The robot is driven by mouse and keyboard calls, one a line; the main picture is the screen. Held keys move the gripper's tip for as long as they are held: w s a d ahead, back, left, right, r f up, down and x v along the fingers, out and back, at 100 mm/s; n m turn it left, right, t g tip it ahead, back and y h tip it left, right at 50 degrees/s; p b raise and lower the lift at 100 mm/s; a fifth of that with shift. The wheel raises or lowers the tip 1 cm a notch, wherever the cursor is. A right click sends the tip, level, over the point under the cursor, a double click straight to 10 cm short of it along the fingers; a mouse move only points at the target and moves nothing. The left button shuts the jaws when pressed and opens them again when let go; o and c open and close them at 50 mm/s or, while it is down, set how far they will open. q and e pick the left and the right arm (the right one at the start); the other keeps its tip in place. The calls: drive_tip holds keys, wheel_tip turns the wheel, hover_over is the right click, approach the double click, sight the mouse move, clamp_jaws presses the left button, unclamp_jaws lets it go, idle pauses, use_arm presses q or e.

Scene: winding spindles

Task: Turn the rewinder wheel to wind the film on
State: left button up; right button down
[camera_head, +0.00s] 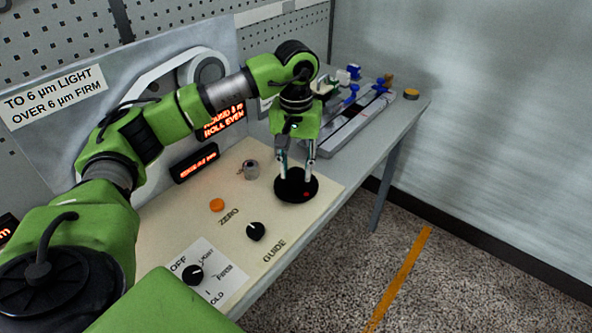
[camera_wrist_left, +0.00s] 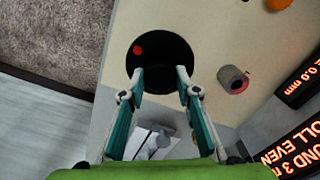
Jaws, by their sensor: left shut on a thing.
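The rewinder wheel (camera_head: 291,196) is a flat black disc with a red dot, near the right end of the cream panel. My left gripper (camera_head: 296,178) points down at it, and its two fingers are shut on the wheel. The wheel also shows in the left wrist view (camera_wrist_left: 160,52), with the red dot at its upper left. The fingertips (camera_wrist_left: 160,72) are over the disc there; the exact contact is hard to see. A small grey roll (camera_head: 251,170) stands left of the wheel, also in the left wrist view (camera_wrist_left: 233,79). My right gripper is out of view.
The panel (camera_head: 180,216) bears an orange ZERO button (camera_head: 217,205), a black GUIDE knob (camera_head: 256,232) and a selector knob (camera_head: 193,275). A red-lit display (camera_head: 222,122) behind reads ROLL EVEN. A rail fixture with blue handles (camera_head: 352,120) lies beyond the wheel.

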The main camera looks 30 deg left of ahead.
sight(296, 172)
use_arm(q)
drive_tip(key=shift+m, duration=0.4)
drive_tip(key=o, duration=1.1)
wheel_tip(296, 172, up, 12)
